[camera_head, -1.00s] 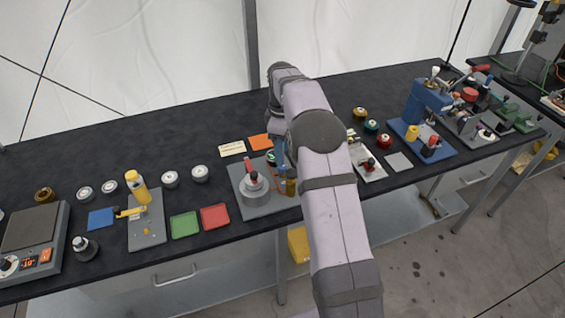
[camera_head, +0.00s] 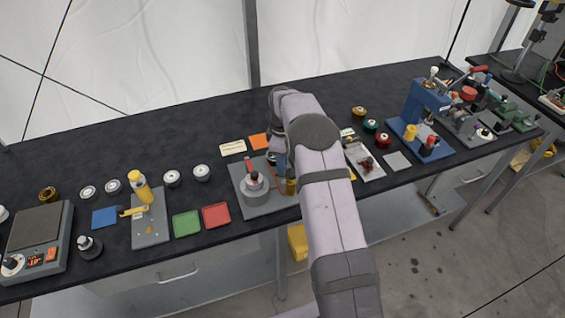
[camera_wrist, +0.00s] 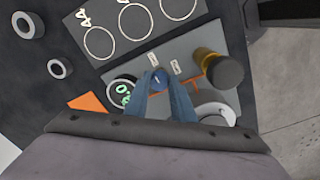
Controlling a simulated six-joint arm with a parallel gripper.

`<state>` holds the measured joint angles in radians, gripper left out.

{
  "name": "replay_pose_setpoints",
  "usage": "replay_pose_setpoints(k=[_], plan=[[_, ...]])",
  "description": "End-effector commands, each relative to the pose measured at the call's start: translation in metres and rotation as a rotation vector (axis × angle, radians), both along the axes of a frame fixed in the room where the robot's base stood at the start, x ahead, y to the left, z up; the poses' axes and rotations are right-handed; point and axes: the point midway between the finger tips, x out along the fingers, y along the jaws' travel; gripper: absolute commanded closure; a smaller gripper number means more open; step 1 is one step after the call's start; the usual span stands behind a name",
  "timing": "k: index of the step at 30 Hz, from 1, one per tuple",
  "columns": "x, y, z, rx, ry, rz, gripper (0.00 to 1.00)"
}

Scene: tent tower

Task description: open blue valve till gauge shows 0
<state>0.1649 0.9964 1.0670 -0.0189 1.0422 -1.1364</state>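The blue valve (camera_wrist: 160,79) is a small round knob on a grey plate (camera_wrist: 193,45) in the wrist view. My gripper (camera_wrist: 162,76) has its two blue fingers on either side of this knob, and they appear to touch it. The round gauge (camera_wrist: 122,92) sits just left of the fingers, with green digits turned sideways that look like 0.0, partly hard to read. In the head view my arm hides the blue valve and most of the gripper.
An amber cylinder with a dark cap (camera_wrist: 218,68) stands close to the right of the valve. An orange card (camera_wrist: 88,102) lies left of the gauge. Red (camera_head: 216,216) and green (camera_head: 186,223) trays lie left of the plate. A blue press (camera_head: 427,102) stands farther right.

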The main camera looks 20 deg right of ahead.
Motion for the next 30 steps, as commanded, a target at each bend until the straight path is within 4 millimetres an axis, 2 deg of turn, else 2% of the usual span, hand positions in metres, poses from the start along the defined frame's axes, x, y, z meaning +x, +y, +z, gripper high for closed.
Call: replay_pose_setpoints(k=[1, 2, 11, 17, 30], plan=[[-0.0002, 0.0003, 0.0002, 0.001, 0.001, 0.0, 0.94], [-0.0002, 0.0003, 0.0003, 0.001, 0.001, 0.0, 1.0], [-0.0002, 0.0004, 0.0003, 0.0, 0.001, -0.02, 1.0], [0.0, 0.0006, 0.0002, 0.0, 0.001, -0.093, 1.0], [0.0004, 0.0014, 0.0005, 0.0, 0.0, -0.454, 1.0]])
